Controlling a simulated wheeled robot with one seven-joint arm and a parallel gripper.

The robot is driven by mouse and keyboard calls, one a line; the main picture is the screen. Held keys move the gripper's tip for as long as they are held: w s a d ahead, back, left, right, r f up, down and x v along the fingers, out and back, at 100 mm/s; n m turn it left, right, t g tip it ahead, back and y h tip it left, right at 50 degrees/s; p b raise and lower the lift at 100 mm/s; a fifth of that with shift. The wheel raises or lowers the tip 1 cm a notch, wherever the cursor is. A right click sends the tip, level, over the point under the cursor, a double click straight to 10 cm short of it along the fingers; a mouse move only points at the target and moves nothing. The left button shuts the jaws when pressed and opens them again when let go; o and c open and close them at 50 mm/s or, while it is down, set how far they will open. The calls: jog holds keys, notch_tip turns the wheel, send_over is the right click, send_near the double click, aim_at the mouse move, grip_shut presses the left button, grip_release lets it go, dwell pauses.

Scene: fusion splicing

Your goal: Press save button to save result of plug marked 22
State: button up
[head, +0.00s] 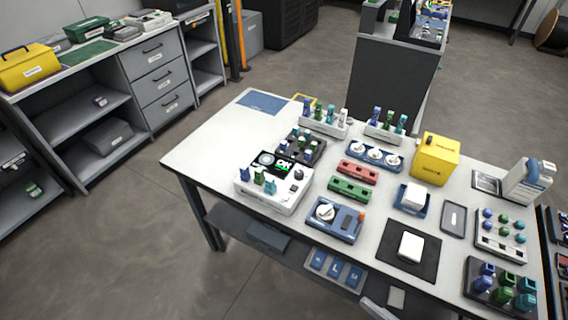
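A white device (272,202) stands near the left front of the white table. Its dark screen (284,166) shows a green "OK". A blue plug (245,174), a green plug (259,177) and a teal plug (270,187) stand upright on its front left. A dark round knob or button (298,175) is on its right side. I cannot make out a save label or the number 22 on any plug.
Behind the device is a dark rack (306,145) with plugs. A blue tray (331,222) with a white round part is to its right. Red (357,172) and green (349,189) blocks and a yellow box (435,158) are farther right. The table's left end is mostly clear.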

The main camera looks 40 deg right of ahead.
grip_shut()
dwell(1.6)
